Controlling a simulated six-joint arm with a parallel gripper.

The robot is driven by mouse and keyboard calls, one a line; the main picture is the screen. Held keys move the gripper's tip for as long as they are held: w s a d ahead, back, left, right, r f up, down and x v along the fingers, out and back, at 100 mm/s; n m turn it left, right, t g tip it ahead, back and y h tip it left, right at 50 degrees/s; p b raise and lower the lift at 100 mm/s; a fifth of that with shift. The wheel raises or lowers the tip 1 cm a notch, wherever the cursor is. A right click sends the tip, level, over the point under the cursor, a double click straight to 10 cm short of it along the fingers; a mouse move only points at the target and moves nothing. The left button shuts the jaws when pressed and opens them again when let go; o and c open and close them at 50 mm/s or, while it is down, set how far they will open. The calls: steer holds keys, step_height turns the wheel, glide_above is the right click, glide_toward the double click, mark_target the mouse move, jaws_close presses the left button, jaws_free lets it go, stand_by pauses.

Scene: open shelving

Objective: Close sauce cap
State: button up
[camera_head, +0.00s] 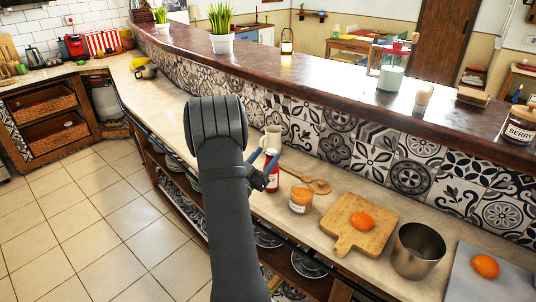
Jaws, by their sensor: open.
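A red sauce bottle (272,181) with a pale label stands upright on the counter, just right of my arm. Its top shows above the label, but it is too small to tell whether the cap is open or closed. My gripper (267,174) is open, low beside the bottle, with its blue-grey fingers at about the bottle's height. The fingers overlap the bottle's left side in this view. I cannot tell whether they touch it. My dark arm hides the counter to the left of the bottle.
A pale mug (272,137) stands behind the bottle. A wooden spoon (318,186), an orange jar (301,199), a cutting board (345,239) with an orange item, and a metal cup (416,252) lie to the right. A tiled wall (395,155) rises behind the counter.

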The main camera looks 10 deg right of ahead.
steer(key=shift+x, duration=1.05)
steer(key=c, duration=1)
steer(key=shift+f+t+h, duration=0.3)
steer(key=shift+t+h, duration=0.2)
steer(key=shift+a, duration=0.1)
steer(key=o, duration=1)
steer(key=shift+s, duration=0.1)
